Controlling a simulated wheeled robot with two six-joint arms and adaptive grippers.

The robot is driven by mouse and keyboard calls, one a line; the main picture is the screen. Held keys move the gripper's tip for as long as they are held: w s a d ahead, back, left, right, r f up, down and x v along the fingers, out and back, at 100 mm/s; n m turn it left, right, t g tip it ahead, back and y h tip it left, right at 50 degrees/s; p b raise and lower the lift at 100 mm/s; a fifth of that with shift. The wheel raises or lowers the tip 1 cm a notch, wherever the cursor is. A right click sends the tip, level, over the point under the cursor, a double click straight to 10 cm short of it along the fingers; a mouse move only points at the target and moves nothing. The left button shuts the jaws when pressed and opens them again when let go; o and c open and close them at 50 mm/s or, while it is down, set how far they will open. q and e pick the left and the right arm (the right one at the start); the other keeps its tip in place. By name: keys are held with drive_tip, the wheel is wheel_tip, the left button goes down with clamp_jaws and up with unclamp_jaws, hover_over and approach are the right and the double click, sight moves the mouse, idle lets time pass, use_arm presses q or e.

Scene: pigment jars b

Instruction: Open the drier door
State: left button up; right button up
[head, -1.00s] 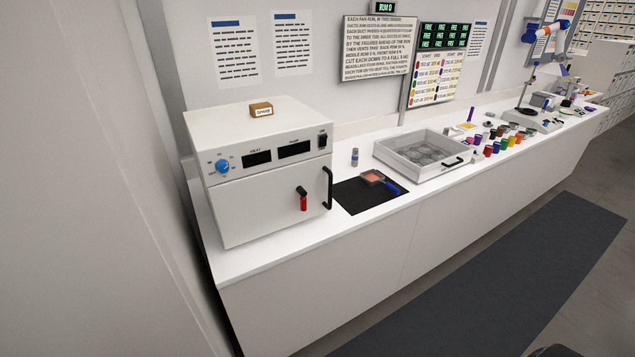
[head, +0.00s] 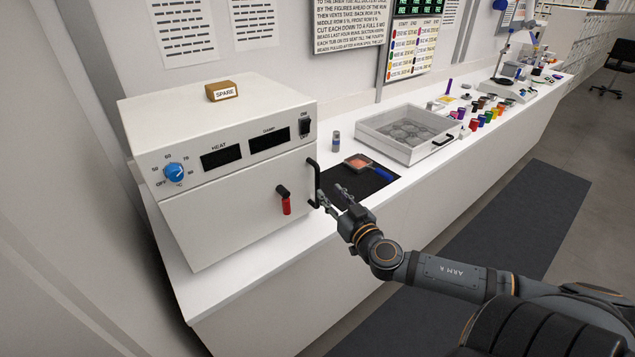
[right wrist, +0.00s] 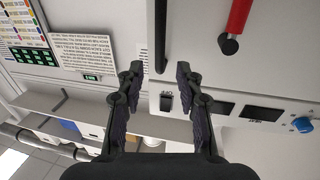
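The drier (head: 215,115) is a white box on the left end of the bench. Its front door (head: 225,220) is closed. A black bar handle (head: 315,183) stands upright at the door's right edge, and a red-gripped latch lever (head: 286,206) hangs down just left of it. My right gripper (head: 332,192) is open and empty, just right of the handle. In the right wrist view the handle (right wrist: 160,35) lies in line with the gap between the open fingers (right wrist: 160,75); contact cannot be told. The red lever (right wrist: 238,18) shows beside it. My left gripper is out of view.
A block marked SPARE (head: 222,91) sits on the drier. To the right are a small vial (head: 336,141), a black mat (head: 340,178) with a blue-handled tool (head: 378,170), and a glass-topped tray (head: 405,130). Several colored jars stand farther along. The floor in front is open.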

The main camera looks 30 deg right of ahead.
sight(319, 181)
drive_tip(key=w, duration=0.4)
drive_tip(key=shift+w+d+f+b, duration=0.15)
drive_tip(key=shift+d+f+b, duration=0.1)
drive_tip(key=shift+b, duration=0.15)
drive_tip(key=shift+w+d+r+p, duration=0.1)
drive_tip(key=shift+w+p, duration=0.1)
drive_tip(key=shift+w, duration=0.45)
drive_tip(key=shift+w+d+r+p, duration=0.1)
drive_tip(key=shift+w+p, duration=0.1)
drive_tip(key=shift+w, duration=0.75)
drive_tip(key=shift+w+f+p, duration=0.15)
drive_tip(key=shift+w+p, duration=0.2)
drive_tip(key=shift+w, duration=0.3)
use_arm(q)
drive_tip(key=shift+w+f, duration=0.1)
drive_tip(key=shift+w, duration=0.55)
use_arm(e)
clamp_jaws()
drive_tip(key=shift+s, duration=0.1)
